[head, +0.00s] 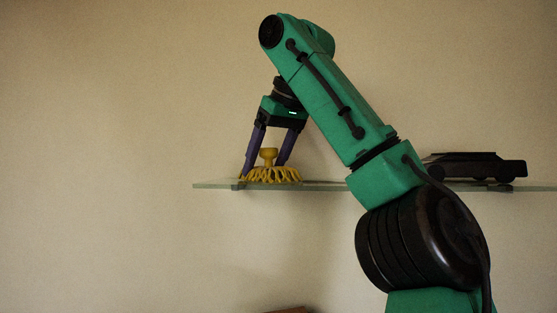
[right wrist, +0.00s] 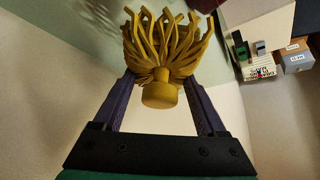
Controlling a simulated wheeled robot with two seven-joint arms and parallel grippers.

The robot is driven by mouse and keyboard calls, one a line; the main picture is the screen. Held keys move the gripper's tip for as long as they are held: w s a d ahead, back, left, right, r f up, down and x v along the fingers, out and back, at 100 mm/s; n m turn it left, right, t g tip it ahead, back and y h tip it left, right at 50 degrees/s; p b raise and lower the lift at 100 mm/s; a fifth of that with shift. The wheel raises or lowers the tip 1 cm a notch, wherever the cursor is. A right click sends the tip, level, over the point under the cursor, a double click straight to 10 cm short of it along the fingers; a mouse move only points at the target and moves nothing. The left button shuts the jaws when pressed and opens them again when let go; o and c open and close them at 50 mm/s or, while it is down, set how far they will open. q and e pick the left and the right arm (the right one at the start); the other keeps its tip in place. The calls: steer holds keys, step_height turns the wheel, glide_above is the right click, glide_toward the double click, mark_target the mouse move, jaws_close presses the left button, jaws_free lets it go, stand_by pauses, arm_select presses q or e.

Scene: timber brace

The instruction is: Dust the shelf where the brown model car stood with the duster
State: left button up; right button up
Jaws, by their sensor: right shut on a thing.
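The yellow duster (head: 269,174), with a round knob and splayed strands, is at the left end of the glass shelf (head: 212,186). Its strands appear to touch the shelf top. My right gripper (head: 264,168) reaches down from above, with its purple fingers on either side of the duster. In the right wrist view the gripper (right wrist: 160,82) is shut on the duster (right wrist: 160,93), its knob toward the palm and strands pointing away. A dark brown model car (head: 475,166) stands on the right part of the shelf, partly behind my right arm. My left gripper is out of view.
A plain beige wall is behind the shelf. The top of a reddish-brown thing (head: 287,310) shows at the bottom edge. The right wrist view shows a grey box (right wrist: 296,60) and other small items at upper right. The shelf's middle is hidden behind my arm.

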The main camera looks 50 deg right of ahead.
mark_target(227, 180)
steer(key=shift+w+a, duration=0.25)
steer(key=shift+w, duration=0.15)
steer(key=w+a, duration=0.1)
steer(key=w+p, duration=0.1)
steer(key=shift+w+a, duration=0.35)
steer(key=shift+w, duration=0.05)
steer(key=shift+w+a+r+p, duration=0.1)
steer(key=shift+w+a+p, duration=0.55)
steer(key=shift+w, duration=0.1)
steer(key=shift+w+a, duration=0.4)
steer(key=shift+w, duration=0.35)
steer(key=shift+w+a+p, duration=0.7)
steer(key=shift+w+p, duration=0.2)
steer(key=shift+p, duration=0.15)
steer(key=shift+w+a+p, duration=0.5)
steer(key=shift+w+a, duration=0.25)
steer(key=shift+w, duration=0.3)
steer(key=shift+w+a+p, duration=0.5)
steer(key=shift+w+a, duration=0.2)
steer(key=shift+w, duration=0.35)
